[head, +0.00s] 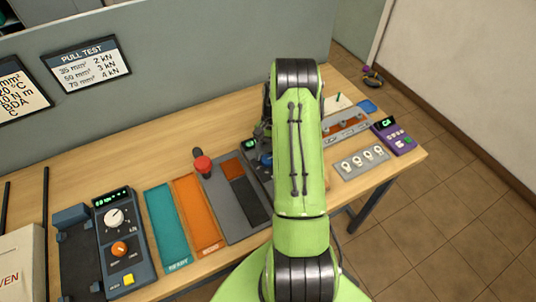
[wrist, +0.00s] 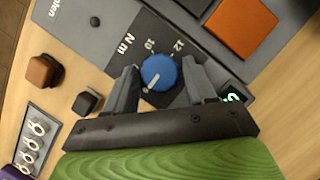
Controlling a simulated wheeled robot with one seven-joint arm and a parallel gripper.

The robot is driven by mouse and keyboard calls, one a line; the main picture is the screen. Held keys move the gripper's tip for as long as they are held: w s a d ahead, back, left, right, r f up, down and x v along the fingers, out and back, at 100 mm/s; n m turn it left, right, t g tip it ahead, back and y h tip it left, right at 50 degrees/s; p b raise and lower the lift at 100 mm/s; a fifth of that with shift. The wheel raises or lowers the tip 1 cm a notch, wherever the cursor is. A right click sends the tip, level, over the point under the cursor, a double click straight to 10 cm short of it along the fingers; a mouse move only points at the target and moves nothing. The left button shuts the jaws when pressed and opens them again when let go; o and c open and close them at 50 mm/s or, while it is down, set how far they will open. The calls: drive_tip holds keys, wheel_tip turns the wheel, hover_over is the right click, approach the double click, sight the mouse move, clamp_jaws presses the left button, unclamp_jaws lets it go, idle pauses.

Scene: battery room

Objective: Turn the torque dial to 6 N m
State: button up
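The torque dial (wrist: 158,72) is a round blue knob on a dark grey plate marked "N m", with 10 and 12 readable in the wrist view. A white line on the knob points to the lower left of the picture; the mark it meets is hidden. My gripper (wrist: 159,68) is open, its fingers on either side of the knob with a small gap on each side. A green display (wrist: 232,97) is partly covered by the right finger. In the head view, my arm hides most of the dial (head: 265,158), and the display (head: 249,144) is too small to read.
An orange block (wrist: 241,27), a brown block (wrist: 43,70) and a small black block (wrist: 87,102) lie near the fingers. A red button (head: 202,164), a teal mat (head: 166,228) and a control box (head: 124,240) stand left; a purple device (head: 394,137) is right.

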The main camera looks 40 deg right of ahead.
drive_tip(key=shift+o, duration=1)
drive_tip(key=p+v, duration=0.1)
drive_tip(key=v, duration=1.4)
drive_tip(key=shift+d+r+p, duration=0.15)
drive_tip(key=shift+r+p, duration=0.15)
drive_tip(key=shift+w, duration=0.1)
